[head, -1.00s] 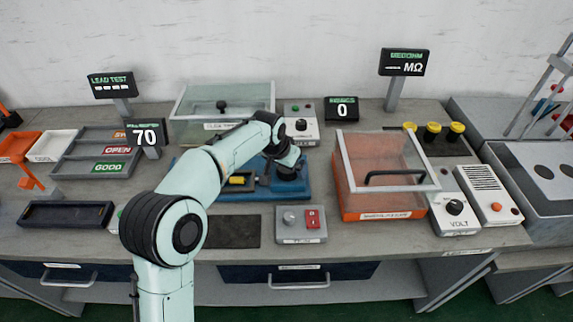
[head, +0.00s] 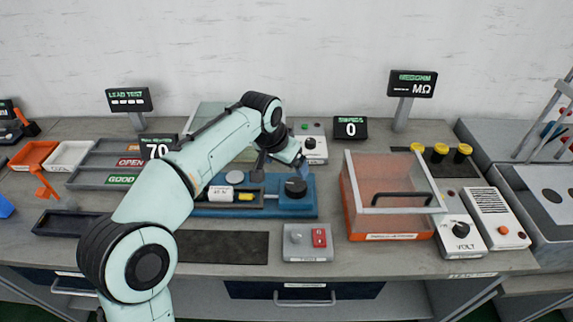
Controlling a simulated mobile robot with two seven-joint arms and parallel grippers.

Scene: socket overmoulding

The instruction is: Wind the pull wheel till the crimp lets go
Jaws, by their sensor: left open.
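The blue pull tester (head: 306,208) stands mid-bench. Its black pull wheel (head: 296,187) is at its right end, with the top in plain view. My left gripper (head: 298,161) is open, just above and behind the wheel, apart from it as far as I can tell. My left arm reaches over the tester's left part. A small yellow piece (head: 246,197) and a white labelled block (head: 221,193) sit on the tester; I cannot make out the crimp. The pull display (head: 156,151) reads 70, its lower part hidden by my arm. My right gripper is not in view.
A grey box with a red switch (head: 308,242) stands in front of the wheel. An orange box with a clear lid (head: 390,236) stands to the right. A white knob box (head: 315,150) and a display reading 0 (head: 350,129) are behind. A dark mat (head: 225,247) lies in front.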

